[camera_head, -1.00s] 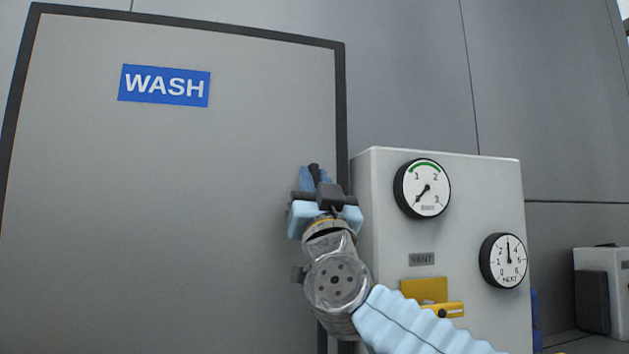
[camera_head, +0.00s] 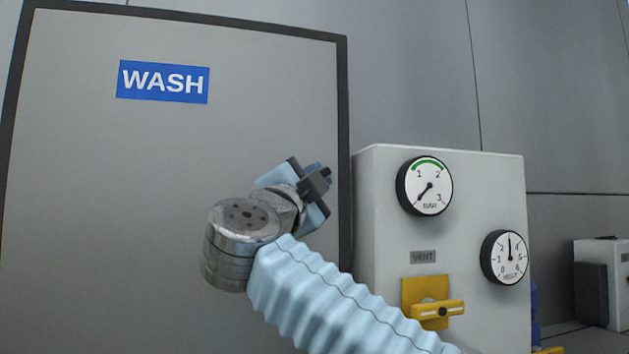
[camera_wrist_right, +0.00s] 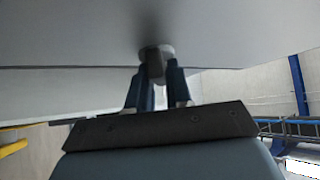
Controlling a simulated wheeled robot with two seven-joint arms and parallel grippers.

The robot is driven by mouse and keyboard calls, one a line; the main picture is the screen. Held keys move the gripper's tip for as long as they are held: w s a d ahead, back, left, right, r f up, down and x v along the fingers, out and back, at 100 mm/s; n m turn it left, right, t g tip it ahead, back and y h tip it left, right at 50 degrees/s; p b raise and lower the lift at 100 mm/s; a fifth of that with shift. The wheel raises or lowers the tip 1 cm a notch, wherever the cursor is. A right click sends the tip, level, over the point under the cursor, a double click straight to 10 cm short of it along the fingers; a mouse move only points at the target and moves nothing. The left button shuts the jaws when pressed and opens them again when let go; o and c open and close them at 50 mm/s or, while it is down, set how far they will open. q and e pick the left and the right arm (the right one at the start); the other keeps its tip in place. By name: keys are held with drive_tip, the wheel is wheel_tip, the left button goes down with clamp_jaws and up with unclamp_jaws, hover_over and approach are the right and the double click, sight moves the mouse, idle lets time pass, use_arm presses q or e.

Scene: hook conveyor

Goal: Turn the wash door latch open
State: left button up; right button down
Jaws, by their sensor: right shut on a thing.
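The grey wash door (camera_head: 150,200) with its blue WASH sign (camera_head: 163,82) and dark frame fills the left of the head view. My right gripper (camera_head: 318,176) is at the door's right edge, tilted to the upper right. In the right wrist view, its two blue fingers (camera_wrist_right: 156,88) are closed around the dark latch handle (camera_wrist_right: 154,62), which stands out from a round grey mount on the door. In the head view, the gripper mostly hides the latch, so its exact angle is unclear. My left gripper is not in view.
A light grey panel box (camera_head: 385,250) stands right of the door, with two round gauges (camera_head: 424,186) (camera_head: 505,257), a VENT label (camera_head: 423,257) and a yellow lever (camera_head: 436,309). My right forearm passes in front of the box's lower left. A blue rail (camera_wrist_right: 298,85) shows in the wrist view.

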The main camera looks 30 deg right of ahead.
drive_tip(key=m+g, duration=0.1)
drive_tip(key=m+g+y, duration=0.1)
drive_tip(key=m, duration=0.1)
drive_tip(key=m+g, duration=0.1)
drive_tip(key=m, duration=0.1)
drive_tip(key=shift+r+g+y, duration=0.3)
drive_tip(key=shift+r+y, duration=0.05)
drive_tip(key=shift+y, duration=0.05)
drive_tip(key=shift+f+m, duration=0.25)
drive_tip(key=shift+m, duration=0.05)
drive_tip(key=c, duration=1.1)
unclamp_jaws()
drive_tip(key=b+v, duration=0.1)
drive_tip(key=v, duration=1.2)
drive_tip(key=shift+s+a+r, duration=0.1)
drive_tip(key=shift+s+a, duration=0.15)
drive_tip(key=shift+a, duration=0.1)
